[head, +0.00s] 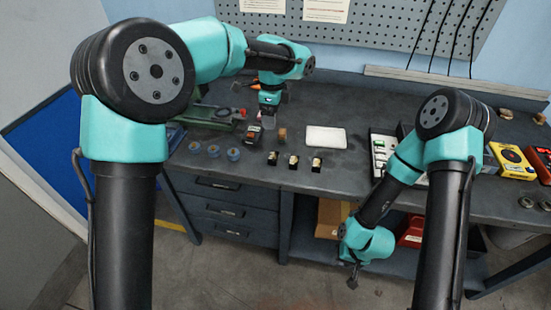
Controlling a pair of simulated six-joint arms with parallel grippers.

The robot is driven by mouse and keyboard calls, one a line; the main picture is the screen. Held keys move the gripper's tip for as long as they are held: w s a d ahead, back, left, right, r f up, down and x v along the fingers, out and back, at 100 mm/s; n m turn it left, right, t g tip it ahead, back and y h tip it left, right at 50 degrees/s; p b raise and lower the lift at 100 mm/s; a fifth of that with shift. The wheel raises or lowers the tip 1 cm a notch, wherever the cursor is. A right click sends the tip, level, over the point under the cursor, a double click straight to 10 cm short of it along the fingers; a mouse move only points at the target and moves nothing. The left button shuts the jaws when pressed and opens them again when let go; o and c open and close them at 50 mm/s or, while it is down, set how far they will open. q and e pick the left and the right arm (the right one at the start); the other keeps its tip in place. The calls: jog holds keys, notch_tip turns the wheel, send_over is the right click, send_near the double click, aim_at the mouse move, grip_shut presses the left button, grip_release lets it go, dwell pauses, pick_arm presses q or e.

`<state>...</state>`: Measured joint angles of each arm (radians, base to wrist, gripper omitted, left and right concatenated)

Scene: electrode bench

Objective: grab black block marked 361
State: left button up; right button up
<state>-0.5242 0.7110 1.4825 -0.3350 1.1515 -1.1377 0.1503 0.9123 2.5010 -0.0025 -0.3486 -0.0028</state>
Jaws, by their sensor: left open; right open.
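Three small black blocks stand in a row near the front edge of the bench: a left one (273,159), a middle one (292,163) and a right one (316,166). Each carries a pale or brassy piece on top. Their markings are too small to read, so I cannot tell which is 361. My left gripper (269,118) is open and points down over the bench, behind the row and apart from it. My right gripper (353,282) is open and hangs low in front of the bench, away from the blocks.
Several blue-rimmed rings (213,150) lie to the left. A white switch strip (380,150) and a yellow box (511,161) are to the right.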

pick_arm(q)
send_over(274, 156)
jog(key=f, duration=1.2)
jog(key=shift+w+a+f, duration=0.1)
jog(key=shift+w+a, duration=0.1)
jog(key=shift+f, duration=0.1)
jog(key=shift+s+d+f, duration=0.1)
jog(key=shift+d+f, duration=0.05)
jog(key=shift+f, duration=2.4)
jog(key=shift+c, duration=0.2)
jog(key=c, duration=1.1)
jog(key=shift+r, duration=0.15)
